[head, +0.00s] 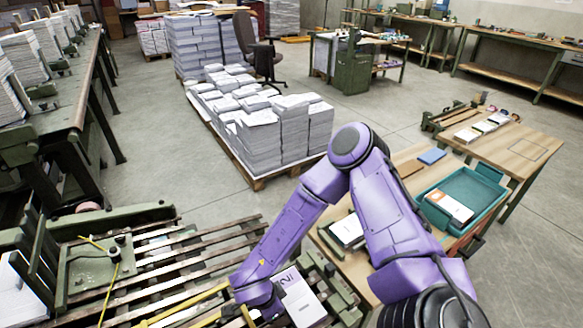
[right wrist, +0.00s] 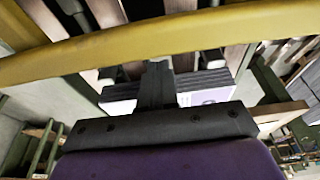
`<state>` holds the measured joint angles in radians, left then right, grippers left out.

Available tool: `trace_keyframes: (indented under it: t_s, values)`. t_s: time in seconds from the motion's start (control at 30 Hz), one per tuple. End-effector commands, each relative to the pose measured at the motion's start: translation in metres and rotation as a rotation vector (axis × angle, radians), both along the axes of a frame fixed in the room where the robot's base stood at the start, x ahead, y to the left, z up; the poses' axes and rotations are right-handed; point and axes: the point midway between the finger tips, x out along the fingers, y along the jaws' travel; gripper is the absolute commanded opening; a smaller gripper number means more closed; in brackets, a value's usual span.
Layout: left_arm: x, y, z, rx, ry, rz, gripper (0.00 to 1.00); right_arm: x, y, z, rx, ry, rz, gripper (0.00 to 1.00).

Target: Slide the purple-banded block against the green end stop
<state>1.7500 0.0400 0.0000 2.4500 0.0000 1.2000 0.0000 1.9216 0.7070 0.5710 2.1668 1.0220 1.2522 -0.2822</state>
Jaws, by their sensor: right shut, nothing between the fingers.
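The purple-banded block (head: 304,308), a white stack with a purple band and dark printing, lies on the slatted bench at the bottom centre of the head view. In the right wrist view its edge (right wrist: 208,97) shows just beyond the fingers. My right gripper (right wrist: 157,84) is shut and empty. It is close to the block's left side in the head view; I cannot tell whether they touch. A green metal plate with posts (head: 92,268) stands at the left of the slats. I cannot tell which green part is the end stop. My left gripper is out of view.
A yellow rail (head: 185,304) runs along the slats and crosses close in the right wrist view (right wrist: 150,48). A wooden table (head: 408,160) at the right holds a teal tray (head: 474,187). Open slats lie between the block and the green plate.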

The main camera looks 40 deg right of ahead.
Motion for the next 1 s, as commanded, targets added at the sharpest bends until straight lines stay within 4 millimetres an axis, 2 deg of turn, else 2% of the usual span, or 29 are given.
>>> trace_keyframes:
  t_s: [0.4,0.77,1.0]
  values:
    - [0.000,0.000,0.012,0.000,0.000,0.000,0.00,-0.004,-0.018,0.001,0.000,0.001,-0.001,0.00]
    - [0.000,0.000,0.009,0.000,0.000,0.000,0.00,-0.001,-0.003,-0.001,-0.001,0.000,0.001,0.00]
    - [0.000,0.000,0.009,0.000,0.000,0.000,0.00,-0.001,-0.003,0.000,0.000,0.000,0.000,0.00]
